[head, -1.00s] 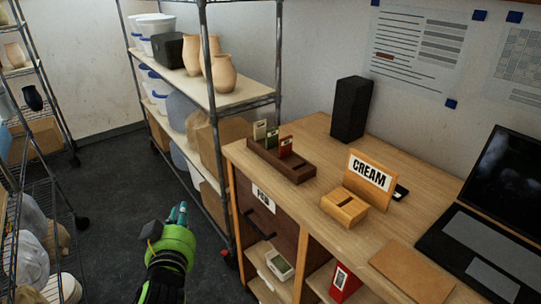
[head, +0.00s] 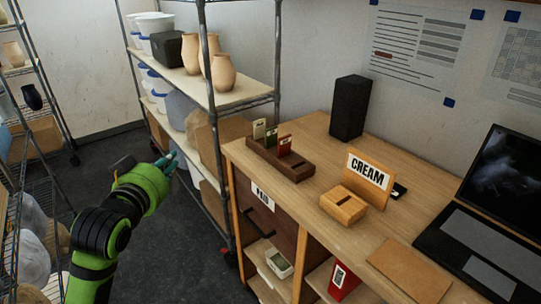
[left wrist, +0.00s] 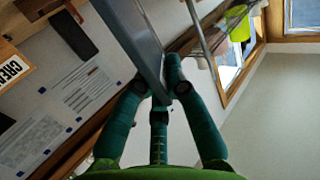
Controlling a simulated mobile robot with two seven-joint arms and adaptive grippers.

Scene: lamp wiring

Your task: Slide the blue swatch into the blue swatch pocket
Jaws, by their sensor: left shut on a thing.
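My left gripper (head: 172,161) is left of the desk, in front of the shelf rack. In the left wrist view its teal fingers close on a flat blue-grey piece (left wrist: 137,40), which looks like the blue swatch. In the head view the swatch cannot be told apart from the fingers. The dark brown swatch rack (head: 292,173) stands on the desk's left end, to the right of the gripper and apart from it. It holds a cream swatch (head: 259,129), a green swatch (head: 271,137) and a red swatch (head: 285,144). Its front-right part looks empty. No pocket's colour label is readable.
A light wooden slotted block (head: 343,205) and a CREAM sign (head: 368,172) stand right of the rack. A black speaker (head: 350,108) is behind, a laptop (head: 483,240) at right. The metal shelf post (head: 215,150) stands between my gripper and the desk.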

